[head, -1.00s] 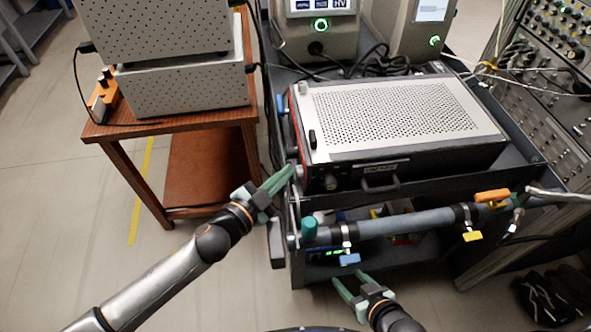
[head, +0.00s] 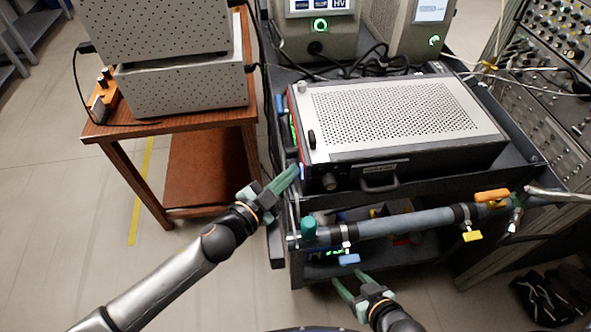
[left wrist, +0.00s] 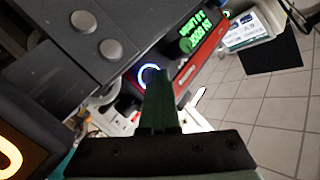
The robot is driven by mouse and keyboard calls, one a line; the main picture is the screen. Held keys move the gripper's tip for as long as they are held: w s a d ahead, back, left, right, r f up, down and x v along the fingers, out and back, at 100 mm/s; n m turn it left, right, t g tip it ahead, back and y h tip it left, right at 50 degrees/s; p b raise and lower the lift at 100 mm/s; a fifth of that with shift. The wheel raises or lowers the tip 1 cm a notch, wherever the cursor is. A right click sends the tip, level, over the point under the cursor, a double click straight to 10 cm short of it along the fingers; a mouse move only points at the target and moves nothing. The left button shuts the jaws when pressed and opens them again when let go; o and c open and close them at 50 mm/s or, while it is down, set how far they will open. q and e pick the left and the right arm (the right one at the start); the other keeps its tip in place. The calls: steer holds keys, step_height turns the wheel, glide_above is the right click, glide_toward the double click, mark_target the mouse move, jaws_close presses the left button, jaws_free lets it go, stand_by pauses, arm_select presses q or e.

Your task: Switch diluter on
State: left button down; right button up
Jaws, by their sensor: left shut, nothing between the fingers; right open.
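The device at my left gripper, which I take for the diluter (head: 395,115), is a box with a silver perforated top on the cart. In the left wrist view its red-edged panel (left wrist: 186,76) shows a lit green display (left wrist: 193,33) and a round button with a blue-white lit ring (left wrist: 147,72). My left gripper (head: 294,172) is shut and empty, its tips at the panel's near end. In the left wrist view the fingers (left wrist: 157,88) partly cover the ring; I cannot tell whether they touch it. My right gripper (head: 356,277) is open and empty, low in front of the cart.
A grey pipe (head: 400,222) with coloured valve handles runs along the cart's front. A wooden table (head: 190,127) with stacked perforated boxes stands to the left. Two devices with screens stand behind, and a rack of panels (head: 555,80) stands right. Floor at the left front is clear.

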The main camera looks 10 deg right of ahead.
arm_select(q)
steer(key=a, duration=0.3)
steer(key=shift+f, duration=0.3)
steer(key=shift+w, duration=0.1)
steer(key=a+p, duration=0.1)
steer(key=a, duration=0.4)
steer(key=shift+r, duration=0.1)
steer(key=shift+d, duration=0.1)
stand_by(0.8)
